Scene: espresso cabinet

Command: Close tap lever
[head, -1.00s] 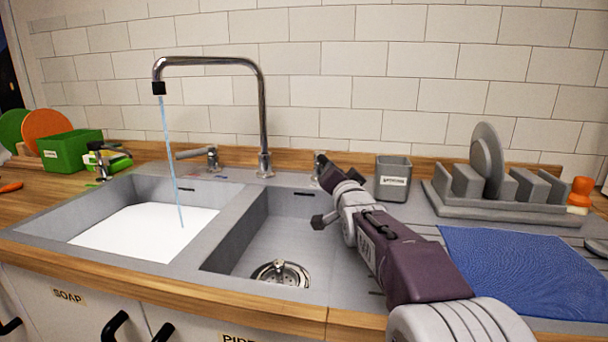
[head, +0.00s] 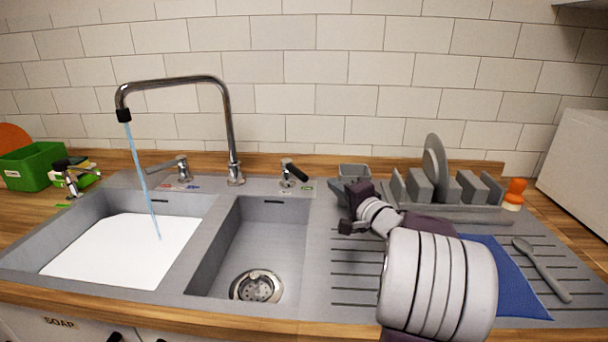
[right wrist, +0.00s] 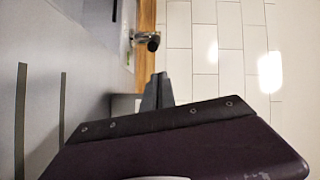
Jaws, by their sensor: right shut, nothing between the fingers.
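Water runs from the chrome faucet (head: 228,125) into the left basin. The left tap lever (head: 180,169) has its handle turned out to the left. The right tap lever (head: 291,173) has a black-ended handle; it also shows in the right wrist view (right wrist: 148,40). My right gripper (head: 337,187) is shut and empty, over the drainboard to the right of the right lever and apart from it. Its fingers show in the right wrist view (right wrist: 158,92). My left gripper is not in view.
The grey cutlery holder (head: 354,170) stands close behind my right gripper. A dish rack (head: 460,214) with a plate, a blue mat (head: 508,272) and a spoon (head: 540,268) lie to the right. The right basin (head: 262,240) is empty; the left holds white liquid (head: 118,254).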

